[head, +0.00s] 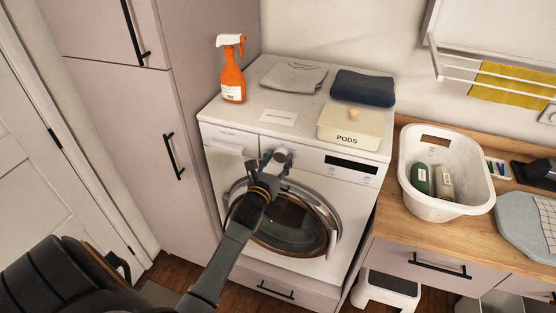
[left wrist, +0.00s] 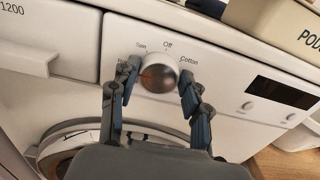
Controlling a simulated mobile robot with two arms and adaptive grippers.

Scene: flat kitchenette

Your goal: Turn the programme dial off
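A reddish mark shows on the dial's left side. My left gripper (left wrist: 159,84) has its fingers spread, one on each side of the dial, close to its rim; I cannot tell whether they touch it. In the head view the gripper (head: 273,168) partly covers the dial (head: 283,155). My right gripper is not in view.
A dark display (left wrist: 283,92) and small buttons sit right of the dial. The round door (head: 290,228) is below. On top stand an orange spray bottle (head: 232,75), folded cloths (head: 363,87) and a PODS box (head: 349,124). A white basket (head: 455,203) stands on the counter.

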